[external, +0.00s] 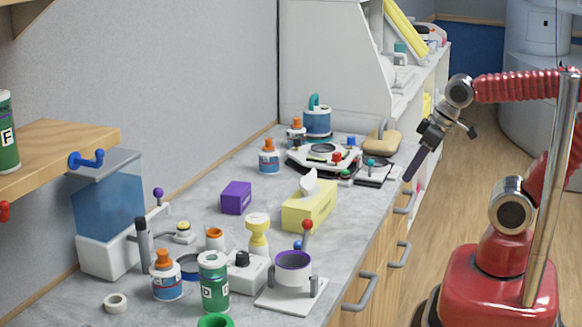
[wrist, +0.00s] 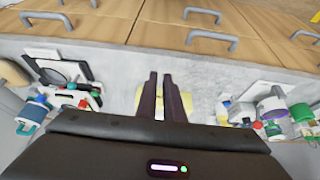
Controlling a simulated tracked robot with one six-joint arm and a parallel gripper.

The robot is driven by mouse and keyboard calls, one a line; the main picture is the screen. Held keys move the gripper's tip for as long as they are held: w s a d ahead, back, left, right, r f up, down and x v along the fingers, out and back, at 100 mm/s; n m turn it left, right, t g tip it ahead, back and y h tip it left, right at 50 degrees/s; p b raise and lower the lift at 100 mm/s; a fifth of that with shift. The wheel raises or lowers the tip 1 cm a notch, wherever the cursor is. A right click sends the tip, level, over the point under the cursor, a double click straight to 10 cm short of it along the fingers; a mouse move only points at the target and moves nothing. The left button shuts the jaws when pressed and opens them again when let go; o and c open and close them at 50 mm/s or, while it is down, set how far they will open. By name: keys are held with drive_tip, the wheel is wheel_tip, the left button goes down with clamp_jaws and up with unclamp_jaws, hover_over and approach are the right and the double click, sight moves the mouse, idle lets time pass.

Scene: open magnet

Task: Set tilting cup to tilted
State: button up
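The tilting cup (external: 293,270) is a white cup with a purple rim, on a white base plate near the counter's front edge. A lever with a red ball rises behind its rim. The cup looks upright. In the wrist view the cup (wrist: 271,108) is small, at the right. My gripper (external: 407,178) hangs beyond the counter's front edge, to the right of the cup and well apart from it. In the wrist view my gripper (wrist: 160,76) shows two dark fingers with a narrow gap and nothing held between them.
A yellow tissue box (external: 309,205) and a purple box (external: 236,197) stand behind the cup. Drawer handles (external: 359,293) stick out from the counter front.

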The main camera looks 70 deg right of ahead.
drive_tip(key=shift+m+g, duration=0.5)
drive_tip(key=shift+g, duration=0.4)
drive_tip(key=x, duration=0.2)
drive_tip(key=d+x, duration=0.1)
drive_tip(key=x, duration=0.1)
clamp_jaws()
drive_tip(key=w+a+f+m+g+y, duration=0.3)
drive_tip(key=a+f+m+g+y, duration=0.2)
drive_tip(key=a+f+m+y, duration=0.3)
drive_tip(key=w+a+m+y, duration=0.1)
drive_tip(key=m, duration=0.1)
drive_tip(key=w+a+m+y, duration=0.1)
drive_tip(key=w+m, duration=0.1)
drive_tip(key=w+a+m+t+y, duration=0.1)
drive_tip(key=w+m+y, duration=0.1)
drive_tip(key=shift+w+a+r, duration=0.1)
drive_tip(key=shift+w+a, duration=0.1)
drive_tip(key=shift+a, duration=0.2)
drive_tip(key=w+a+r+m+t+y, duration=0.2)
drive_tip(key=w+r+m+y, duration=0.1)
drive_tip(key=w+r+m, duration=0.2)
drive_tip(key=shift+w+r+t+y, duration=0.2)
drive_tip(key=shift+r+t+y, duration=0.1)
drive_tip(key=shift+r, duration=0.55)
drive_tip(key=shift+a, duration=0.15)
